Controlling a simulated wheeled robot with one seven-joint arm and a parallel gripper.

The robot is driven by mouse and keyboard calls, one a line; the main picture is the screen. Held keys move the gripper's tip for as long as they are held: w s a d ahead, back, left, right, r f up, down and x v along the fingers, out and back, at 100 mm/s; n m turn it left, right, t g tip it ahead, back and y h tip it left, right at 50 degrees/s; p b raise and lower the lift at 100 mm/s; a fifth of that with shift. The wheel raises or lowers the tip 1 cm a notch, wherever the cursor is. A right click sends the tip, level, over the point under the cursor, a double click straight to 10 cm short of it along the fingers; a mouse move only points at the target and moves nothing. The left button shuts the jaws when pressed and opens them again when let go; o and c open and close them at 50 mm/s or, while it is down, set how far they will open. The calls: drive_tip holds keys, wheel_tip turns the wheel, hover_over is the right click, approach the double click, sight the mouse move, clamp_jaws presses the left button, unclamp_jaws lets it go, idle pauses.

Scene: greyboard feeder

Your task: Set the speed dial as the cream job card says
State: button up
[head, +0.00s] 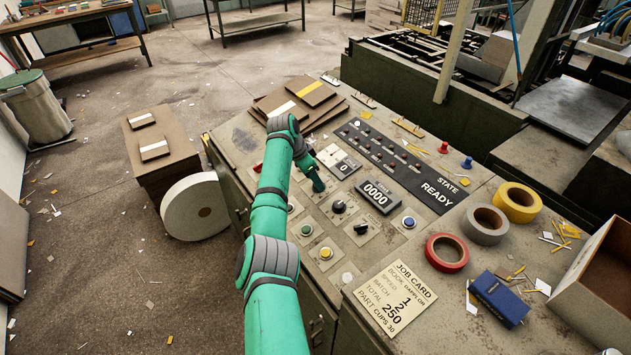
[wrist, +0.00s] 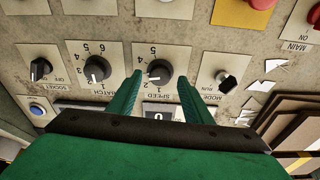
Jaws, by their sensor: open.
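The cream job card (head: 396,300) lies at the front of the console in the head view. Its speed line appears to read 1, batch 2 and total 250. The speed dial (wrist: 160,70) is a black knob on a white plate in the wrist view, shown upside down. Its white mark seems to point towards the 2; I cannot tell exactly. My gripper (wrist: 160,76) is open, with one green finger on each side of the speed dial; contact is not clear. In the head view my gripper (head: 317,182) hides this dial.
The batch dial (wrist: 97,69) sits close beside the left finger, with the socket switch (wrist: 40,69) beyond it. The mode switch (wrist: 227,82) is right of the fingers. A red button (wrist: 250,4) is at the top edge.

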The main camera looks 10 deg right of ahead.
drive_tip(key=shift+x, duration=0.8)
drive_tip(key=c, duration=1.1)
